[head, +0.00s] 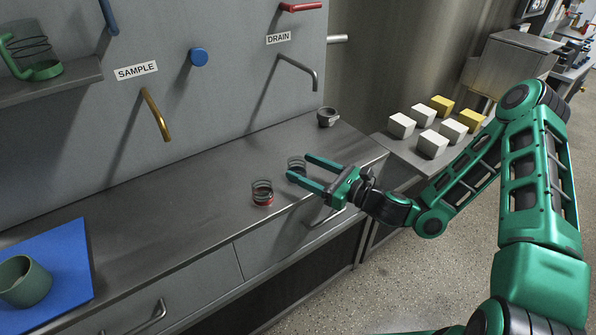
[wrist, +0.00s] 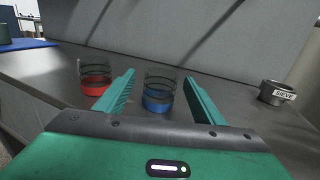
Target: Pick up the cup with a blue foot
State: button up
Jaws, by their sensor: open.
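The cup with a blue foot (wrist: 158,92) stands upright on the metal counter. It is clear with dark rings and sits between the fingers in the wrist view, toward their tips. In the head view this cup (head: 297,165) is partly hidden behind my gripper. My gripper (head: 300,171) is open with one finger on each side of the cup; it also shows in the wrist view (wrist: 160,84).
A green cup (head: 24,282) sits on a blue mat (head: 75,262) at far left. Taps labelled SAMPLE (head: 155,113) and DRAIN (head: 300,70) stick out above. White and yellow blocks (head: 432,143) lie at right.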

aim_at(291, 163)
jog(key=shift+w+f+x, duration=0.1)
jog(key=shift+f+x, duration=0.1)
jog(key=shift+x, duration=1.65)
jog(key=shift+w+f+x, duration=0.1)
jog(key=shift+f+x, duration=0.05)
jog(key=shift+x, duration=1.7)
jog(key=shift+d, duration=0.2)
jog(key=c, duration=1.1)
